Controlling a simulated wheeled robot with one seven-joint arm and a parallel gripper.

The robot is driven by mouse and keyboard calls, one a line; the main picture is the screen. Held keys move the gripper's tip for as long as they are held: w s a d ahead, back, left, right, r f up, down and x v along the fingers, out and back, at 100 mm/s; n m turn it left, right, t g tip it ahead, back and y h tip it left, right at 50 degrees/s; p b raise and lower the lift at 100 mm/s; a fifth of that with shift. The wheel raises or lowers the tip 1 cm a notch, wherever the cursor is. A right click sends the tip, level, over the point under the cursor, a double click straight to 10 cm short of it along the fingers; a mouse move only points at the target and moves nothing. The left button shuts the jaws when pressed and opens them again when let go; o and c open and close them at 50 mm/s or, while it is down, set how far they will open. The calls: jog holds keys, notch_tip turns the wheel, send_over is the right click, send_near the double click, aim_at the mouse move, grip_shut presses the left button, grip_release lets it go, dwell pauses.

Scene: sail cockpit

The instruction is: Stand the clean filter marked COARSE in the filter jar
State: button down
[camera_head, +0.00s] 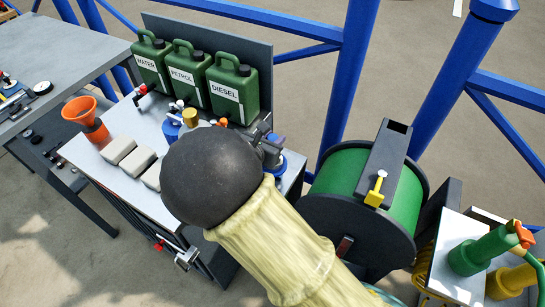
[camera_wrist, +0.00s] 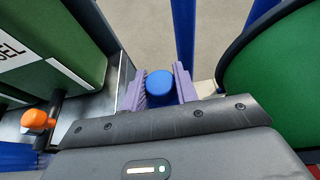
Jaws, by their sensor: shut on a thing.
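My gripper (camera_wrist: 160,90) has its two purple fingers shut on a blue round-topped piece (camera_wrist: 160,82), seen from above in the wrist view. In the head view my gripper (camera_head: 272,150) is at the right end of the grey bench, largely hidden by my dark arm joint. Blue parts show beside it there. I cannot tell whether the blue piece belongs to the filter jar. No COARSE marking is readable, and I cannot identify the clean filter. A gold cylinder (camera_head: 190,118) stands among blue and white parts on the bench, partly hidden by my arm.
Green WATER (camera_head: 150,62), PETROL (camera_head: 190,75) and DIESEL (camera_head: 233,88) cans stand along the bench's back. Several pale blocks (camera_head: 118,150) and an orange funnel (camera_head: 84,115) are at left. A green hose reel (camera_head: 345,185) stands close right of my gripper. Blue posts rise behind.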

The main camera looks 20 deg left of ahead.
jog(key=shift+f, duration=1.65)
jog(key=shift+f+b, duration=0.4)
jog(key=shift+f, duration=1.55)
jog(key=c, duration=1.1)
grip_release()
jog(key=p+v, duration=0.1)
jog(key=v, duration=1.1)
